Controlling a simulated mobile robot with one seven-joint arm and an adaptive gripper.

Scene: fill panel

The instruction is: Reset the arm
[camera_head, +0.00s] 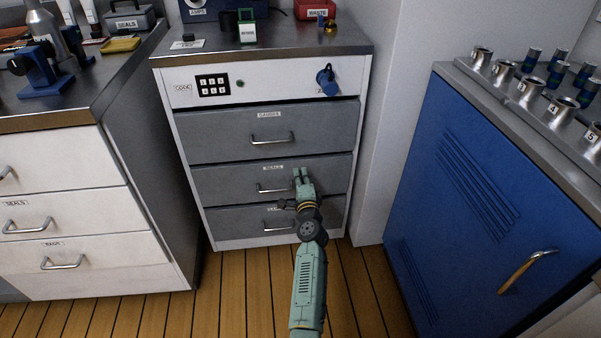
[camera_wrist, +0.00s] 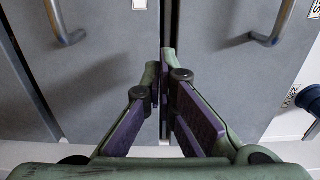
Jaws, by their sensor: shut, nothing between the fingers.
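My arm, pale green, reaches up from the bottom of the head view toward the grey drawers. My gripper (camera_head: 302,173) is in front of the middle grey drawer (camera_head: 225,186), close to the right end of its handle (camera_head: 268,188). In the wrist view, the two fingertips of my gripper (camera_wrist: 164,75) are together and empty, over the gap between two drawer fronts. A handle shows on each side, apart from the fingers. I cannot tell whether the fingertips touch the drawer front. My forearm and wrist cover part of the lowest grey drawer (camera_head: 235,222).
A keypad (camera_head: 213,85) and a blue knob (camera_head: 327,80) are on the white panel above the drawers. A white drawer cabinet (camera_head: 75,200) stands left. A blue cabinet (camera_head: 450,180) with a wooden-grip handle (camera_head: 525,272) stands right. Wooden floor (camera_head: 215,290) is free in front.

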